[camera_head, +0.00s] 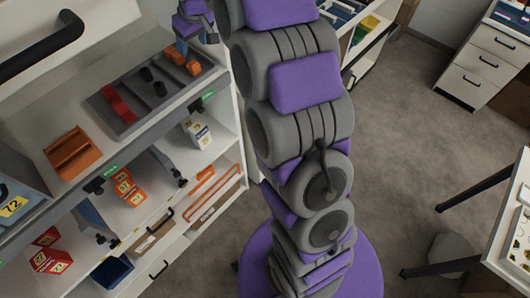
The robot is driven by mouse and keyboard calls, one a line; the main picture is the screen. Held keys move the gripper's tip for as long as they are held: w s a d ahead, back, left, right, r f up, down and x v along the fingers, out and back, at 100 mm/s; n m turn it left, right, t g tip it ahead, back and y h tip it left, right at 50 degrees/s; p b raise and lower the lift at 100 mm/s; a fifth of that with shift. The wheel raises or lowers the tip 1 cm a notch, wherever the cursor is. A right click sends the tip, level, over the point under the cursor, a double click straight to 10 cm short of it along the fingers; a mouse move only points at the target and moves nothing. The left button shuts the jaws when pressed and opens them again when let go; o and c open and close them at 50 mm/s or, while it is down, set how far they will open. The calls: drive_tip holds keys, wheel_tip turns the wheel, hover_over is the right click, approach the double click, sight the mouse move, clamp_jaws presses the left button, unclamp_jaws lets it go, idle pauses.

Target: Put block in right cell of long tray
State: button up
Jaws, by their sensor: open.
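The long grey tray (160,106) lies on the shelf top at the upper left. Red blocks (118,104) lie in its left part, small dark pieces (153,82) in its middle, and orange blocks (183,61) in its right part. My gripper (188,45) is at the top of the view, just above and beyond the orange blocks. It is open. Its fingertips are small and partly hidden, and I see no block clearly held. I cannot tell whether it touches anything in the tray.
An orange box (73,153) stands left of the tray. Lower shelves hold orange cartons (129,187), red cartons (51,261) and a white carton (197,130). A drawer with a black handle (42,46) is at upper left. A white table (515,225) is at right; open floor lies between.

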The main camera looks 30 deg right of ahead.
drive_tip(key=s+a+f+m+g, duration=0.1)
drive_tip(key=s+g, duration=0.2)
drive_tip(key=s, duration=2)
drive_tip(key=s+f+m+g+h, duration=0.1)
drive_tip(key=s+f+m+g, duration=0.1)
drive_tip(key=s, duration=2.2)
drive_tip(key=shift+s+a+f+m+g, duration=0.25)
drive_tip(key=shift+a+f+m+g, duration=0.05)
drive_tip(key=shift+a+g, duration=0.1)
wheel_tip(320, 180, down, 4)
drive_tip(key=b, duration=0.4)
drive_tip(key=shift+c, duration=0.4)
